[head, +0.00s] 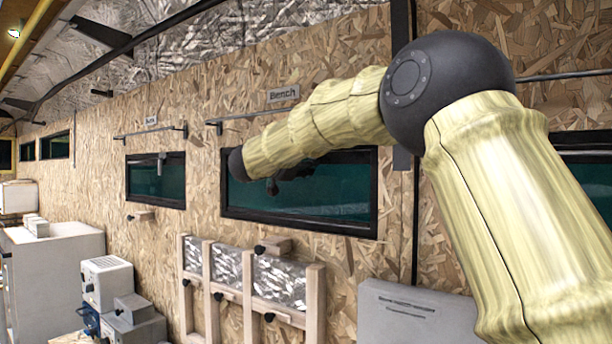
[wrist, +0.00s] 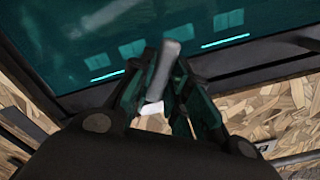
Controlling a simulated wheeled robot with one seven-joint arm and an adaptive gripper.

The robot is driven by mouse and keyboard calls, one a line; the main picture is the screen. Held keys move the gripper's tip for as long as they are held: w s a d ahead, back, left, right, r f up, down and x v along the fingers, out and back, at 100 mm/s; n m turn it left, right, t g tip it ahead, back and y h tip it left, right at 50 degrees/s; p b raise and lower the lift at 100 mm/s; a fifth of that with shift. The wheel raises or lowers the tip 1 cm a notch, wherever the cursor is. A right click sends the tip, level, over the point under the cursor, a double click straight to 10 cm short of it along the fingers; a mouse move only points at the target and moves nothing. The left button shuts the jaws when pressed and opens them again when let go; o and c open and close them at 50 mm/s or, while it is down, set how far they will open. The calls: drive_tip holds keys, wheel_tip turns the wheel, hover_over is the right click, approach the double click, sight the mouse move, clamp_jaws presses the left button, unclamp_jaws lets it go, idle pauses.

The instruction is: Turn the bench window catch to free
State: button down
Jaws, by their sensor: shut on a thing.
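The bench window (head: 330,205) is a dark-framed teal pane in the chipboard wall, under a sign reading "Bench" (head: 283,94). Its glass fills the upper part of the wrist view (wrist: 60,40). The window catch (wrist: 167,62) shows there as a short grey lever, slanted slightly, between my fingers. My gripper (wrist: 160,78) is shut on the catch, one finger on each side. In the head view my gripper (head: 287,174) is a dark shape in front of the window's upper part; the catch is hidden there by my arm. The catch's base is hard to make out.
A similar window (head: 140,185) with a grey catch (head: 160,163) is further left. A rail (head: 221,124) runs above the bench window. Below are a wooden rack (head: 313,300) with foil panels and a grey panel (head: 415,312). Grey boxes (head: 108,283) stand lower left.

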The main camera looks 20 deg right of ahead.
drive_tip(key=r+m+b, duration=0.1)
drive_tip(key=m+b, duration=0.2)
drive_tip(key=r+m+b, duration=0.1)
drive_tip(key=m+b, duration=0.2)
drive_tip(key=m, duration=0.1)
drive_tip(key=m+b, duration=0.3)
drive_tip(key=m, duration=0.1)
drive_tip(key=shift+w+r, duration=0.3)
drive_tip(key=shift+r, duration=0.1)
drive_tip(key=shift+r+m, duration=0.15)
drive_tip(key=shift+m, duration=0.15)
drive_tip(key=c, duration=1.4)
unclamp_jaws()
drive_tip(key=shift+c, duration=0.2)
drive_tip(key=shift+o, duration=0.4)
drive_tip(key=shift+w+d+f, duration=0.2)
drive_tip(key=shift+w+f, duration=0.15)
drive_tip(key=shift+f, duration=0.15)
